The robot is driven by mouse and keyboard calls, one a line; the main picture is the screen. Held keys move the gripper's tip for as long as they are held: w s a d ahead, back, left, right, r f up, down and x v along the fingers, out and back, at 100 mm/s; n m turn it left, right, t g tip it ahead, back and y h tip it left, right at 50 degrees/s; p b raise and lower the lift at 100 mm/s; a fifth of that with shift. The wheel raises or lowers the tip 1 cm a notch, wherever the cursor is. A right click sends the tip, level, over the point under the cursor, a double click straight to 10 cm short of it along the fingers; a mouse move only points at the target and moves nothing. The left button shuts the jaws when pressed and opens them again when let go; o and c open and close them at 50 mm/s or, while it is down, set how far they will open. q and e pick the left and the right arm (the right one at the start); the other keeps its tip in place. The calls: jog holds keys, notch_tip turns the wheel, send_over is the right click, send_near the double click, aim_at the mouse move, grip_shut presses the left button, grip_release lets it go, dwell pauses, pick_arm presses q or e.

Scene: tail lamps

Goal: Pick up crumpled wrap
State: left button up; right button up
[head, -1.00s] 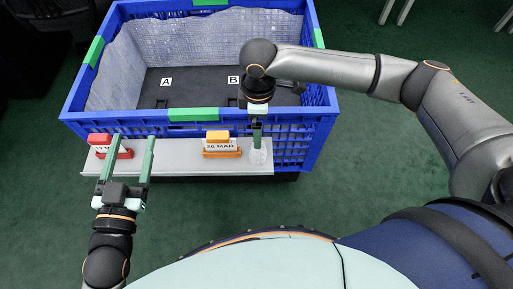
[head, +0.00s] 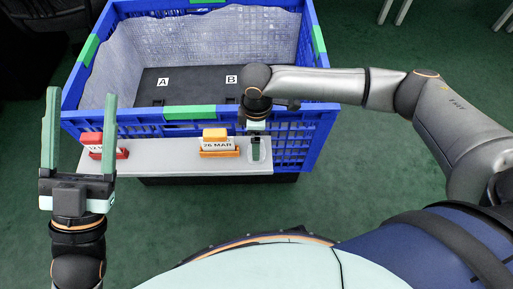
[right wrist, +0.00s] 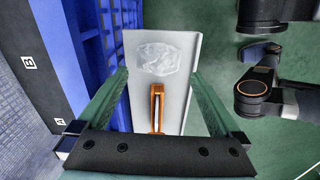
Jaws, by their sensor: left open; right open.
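The crumpled wrap (right wrist: 158,57) is a pale, translucent, wrinkled piece lying flat on the grey shelf (right wrist: 188,57) in the right wrist view. In the head view my right gripper largely covers it. My right gripper (right wrist: 164,75) is open, its green fingers spread on both sides of the shelf, and the wrap lies beyond it, between the fingers in the picture. In the head view my right gripper (head: 256,154) points down at the shelf's right end. My left gripper (head: 82,95) is open and empty, left of the shelf.
A red date stamp (head: 108,152) and an orange one (head: 219,149) reading "26 MAR" stand on the shelf. Green floor lies in front.

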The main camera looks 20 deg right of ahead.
notch_tip(320, 180, down, 4)
jog(key=shift+w+r+b, duration=0.1)
jog(key=shift+r+b, duration=0.05)
jog(key=shift+b, duration=0.8)
jog(key=shift+f, duration=0.5)
pick_arm(q)
jog(key=s+h, duration=0.1)
jog(key=r+m+h, duration=0.1)
jog(key=s+m+h, duration=0.1)
jog(key=shift+s+d+r, duration=0.15)
jog(key=shift+s+d, duration=0.1)
jog(key=shift+s, duration=0.05)
pick_arm(e)
jog(key=c, duration=1)
jog(key=shift+r, duration=0.1)
jog(key=shift+c, duration=0.2)
